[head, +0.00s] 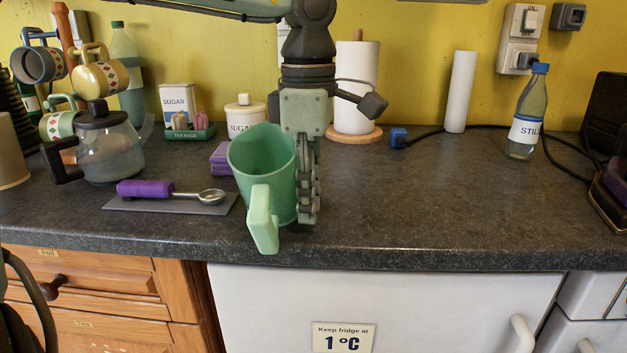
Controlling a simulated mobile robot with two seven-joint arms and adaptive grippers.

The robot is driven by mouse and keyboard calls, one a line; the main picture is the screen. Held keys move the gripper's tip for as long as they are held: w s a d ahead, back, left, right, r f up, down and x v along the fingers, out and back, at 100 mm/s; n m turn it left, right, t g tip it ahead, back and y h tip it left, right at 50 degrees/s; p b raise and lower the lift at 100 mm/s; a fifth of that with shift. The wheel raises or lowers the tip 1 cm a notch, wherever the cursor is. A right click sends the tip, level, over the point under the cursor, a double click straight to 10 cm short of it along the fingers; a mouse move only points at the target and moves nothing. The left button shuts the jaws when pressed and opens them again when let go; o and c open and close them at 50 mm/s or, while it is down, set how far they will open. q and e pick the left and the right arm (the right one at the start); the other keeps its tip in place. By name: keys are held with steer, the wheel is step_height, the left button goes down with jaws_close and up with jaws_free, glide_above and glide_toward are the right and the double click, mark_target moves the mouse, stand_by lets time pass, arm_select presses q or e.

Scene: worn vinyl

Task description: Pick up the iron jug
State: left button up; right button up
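A mint green jug (262,170) stands at the front of the dark worktop, its open mouth up and its pale green handle (262,220) facing me. It looks slightly tilted; I cannot tell whether its base rests on the worktop. No other thing in view is clearly an iron jug. My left gripper (308,190) points down at the jug's right side, with its fingers seen edge-on against or just beside the wall. The far finger is hidden, so I cannot tell whether it grips the jug. My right gripper is not in view.
Left of the jug lie a purple-handled scoop (170,191) on a grey mat and a glass coffee pot (102,145). A paper towel roll (356,90) stands behind. A water bottle (528,115) stands at right. The worktop (430,195) right of the gripper is clear.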

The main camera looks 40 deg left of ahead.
arm_select(q)
steer(key=o, duration=1.1)
steer(key=shift+c, duration=0.2)
